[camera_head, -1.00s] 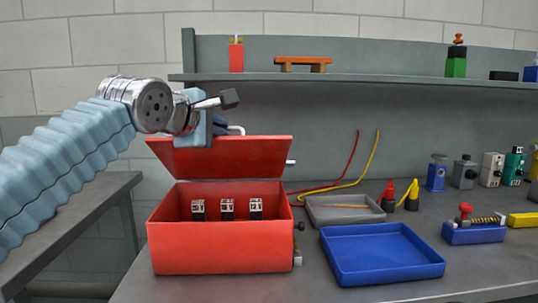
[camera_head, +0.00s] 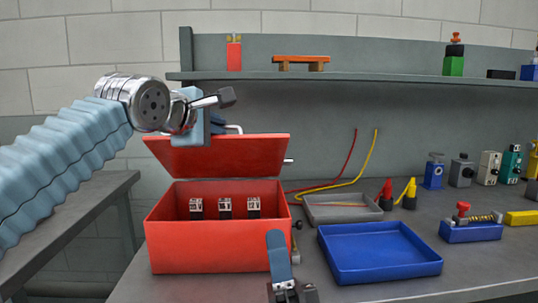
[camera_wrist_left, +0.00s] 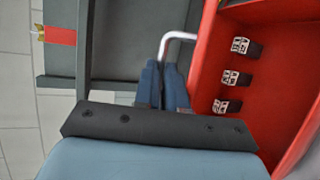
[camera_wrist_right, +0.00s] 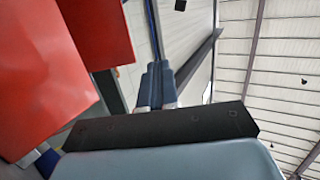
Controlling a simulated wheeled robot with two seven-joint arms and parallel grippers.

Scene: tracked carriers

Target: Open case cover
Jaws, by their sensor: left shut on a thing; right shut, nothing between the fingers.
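The red case (camera_head: 205,252) stands on the bench with its red cover (camera_head: 225,157) raised and tilted up at the back. Three small black-and-white blocks (camera_head: 225,207) sit inside. My left gripper (camera_head: 224,126) is above the cover's top edge, shut on the metal cover handle (camera_head: 238,128). The handle (camera_wrist_left: 180,36) also shows between the fingers in the left wrist view. My right gripper (camera_wrist_right: 158,78) is shut and empty.
A blue tray (camera_head: 380,275) lies right of the case, with a grey tray (camera_head: 345,220) behind it. Red and yellow cables (camera_head: 352,178) run behind these. Several small devices (camera_head: 462,172) stand at the right. A shelf (camera_head: 380,77) runs along the back.

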